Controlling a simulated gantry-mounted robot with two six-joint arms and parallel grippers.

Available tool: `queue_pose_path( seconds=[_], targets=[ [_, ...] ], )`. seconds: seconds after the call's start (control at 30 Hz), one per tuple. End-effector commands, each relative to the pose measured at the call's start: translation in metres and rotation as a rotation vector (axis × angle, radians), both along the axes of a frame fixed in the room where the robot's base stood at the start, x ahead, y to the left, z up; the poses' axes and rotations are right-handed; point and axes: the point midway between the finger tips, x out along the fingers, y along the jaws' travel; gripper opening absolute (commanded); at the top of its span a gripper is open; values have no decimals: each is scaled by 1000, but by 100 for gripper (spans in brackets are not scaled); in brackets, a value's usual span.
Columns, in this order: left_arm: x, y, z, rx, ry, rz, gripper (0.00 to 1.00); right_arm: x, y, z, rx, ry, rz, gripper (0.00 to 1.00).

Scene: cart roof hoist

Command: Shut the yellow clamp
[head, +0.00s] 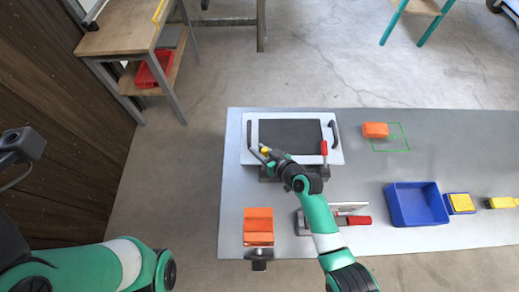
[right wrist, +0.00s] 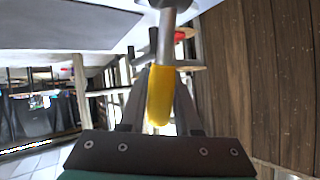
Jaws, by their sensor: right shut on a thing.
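The yellow clamp's handle (head: 265,150) shows as a small yellow spot at the lower left edge of the white-framed dark panel (head: 290,131) in the head view. In the right wrist view the yellow handle (right wrist: 160,97) stands between the fingers, with its grey metal arm running up out of view. My right gripper (head: 261,154) is shut on this handle. The gripper and wrist hide most of the clamp body. My left arm is at the lower left of the head view, but I do not see its gripper.
A red-handled clamp (head: 324,148) stands at the panel's right. An orange block (head: 258,222), a red-handled tool (head: 354,220), a blue bin (head: 416,204) and an orange piece (head: 375,130) are on the grey table (head: 340,118). A wooden bench (head: 122,30) stands back left.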

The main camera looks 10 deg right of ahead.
Motion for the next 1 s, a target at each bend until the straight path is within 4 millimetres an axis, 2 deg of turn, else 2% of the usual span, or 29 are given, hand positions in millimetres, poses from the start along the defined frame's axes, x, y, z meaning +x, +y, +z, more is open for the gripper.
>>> queue_pose_path(
  seconds=[0.03, 0.17, 0.2, 0.57, 0.67, 0.83, 1.0],
  targets=[
    [0, 0, 0, 0, 0, 0, 50, 0, 0, -1, -1, 1, -1, 37],
    [0, 0, 0, 0, 0, 0, 50, 0, 0, -1, -2, 0, 0, 60],
    [0, 0, 0, 0, 0, 0, 50, 0, 0, -1, -2, 0, 0, 62],
    [0, 0, 5, 0, 0, 0, 50, -5, -3, 4, -1, 0, 1, 62],
    [0, 0, 15, 0, 0, 0, 50, -15, -9, 13, -1, 0, -1, 62],
    [0, 0, 35, 0, 0, 0, 50, -45, -26, 33, -2, 0, -3, 62],
    [0, 0, 46, 0, 0, 0, 50, -72, -43, 49, -1, -1, -3, 62]
  ],
)
